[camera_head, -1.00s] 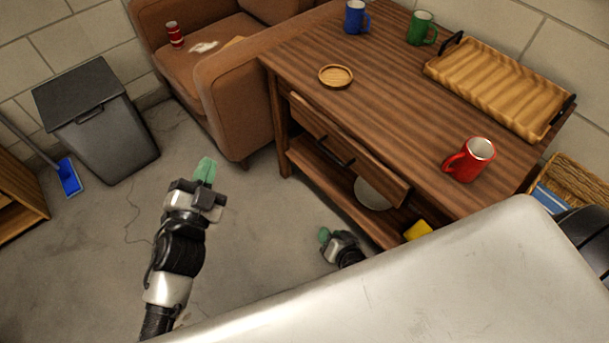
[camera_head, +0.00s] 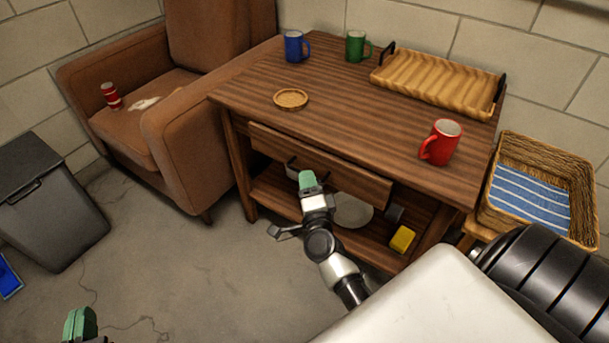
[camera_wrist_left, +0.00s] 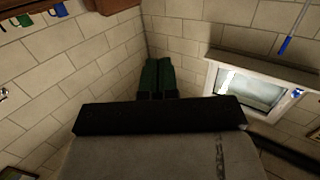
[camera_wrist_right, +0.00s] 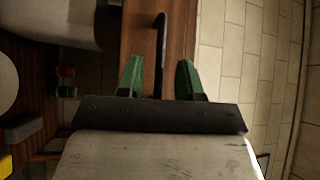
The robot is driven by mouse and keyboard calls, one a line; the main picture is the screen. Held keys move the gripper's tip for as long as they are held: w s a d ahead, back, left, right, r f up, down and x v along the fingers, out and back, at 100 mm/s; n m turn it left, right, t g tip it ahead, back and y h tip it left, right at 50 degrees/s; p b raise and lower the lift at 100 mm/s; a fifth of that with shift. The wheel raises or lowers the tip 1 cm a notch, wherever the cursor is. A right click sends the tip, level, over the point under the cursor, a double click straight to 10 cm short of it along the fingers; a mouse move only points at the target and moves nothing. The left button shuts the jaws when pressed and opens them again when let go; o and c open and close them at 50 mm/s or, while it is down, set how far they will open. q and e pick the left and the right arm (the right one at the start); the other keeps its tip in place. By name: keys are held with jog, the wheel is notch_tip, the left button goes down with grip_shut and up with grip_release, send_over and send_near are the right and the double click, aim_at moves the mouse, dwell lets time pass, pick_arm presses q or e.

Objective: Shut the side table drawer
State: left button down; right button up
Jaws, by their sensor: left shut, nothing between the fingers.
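The wooden side table (camera_head: 340,110) has a drawer (camera_head: 345,172) under its top, and the drawer front stands out a little from the table. Its black handle (camera_head: 291,165) is partly hidden by my right gripper (camera_head: 308,180). In the right wrist view, the handle (camera_wrist_right: 160,50) lies between the spread green fingers of my right gripper (camera_wrist_right: 160,78), which is open; I cannot tell whether they touch. My left gripper (camera_head: 80,322) is low at the left edge of the head view, away from the table. In the left wrist view its fingers (camera_wrist_left: 157,75) are together and empty.
On the table stand a blue mug (camera_head: 295,47), a green mug (camera_head: 355,46), a red mug (camera_head: 440,143), a round coaster (camera_head: 291,98) and a wooden tray (camera_head: 440,80). An armchair (camera_head: 180,130) is left of it, a basket (camera_head: 550,160) right. Open floor (camera_head: 200,270) lies in front.

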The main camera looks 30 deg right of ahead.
jog(key=shift+x, duration=1.5)
jog(key=shift+c, duration=0.3)
grip_shut()
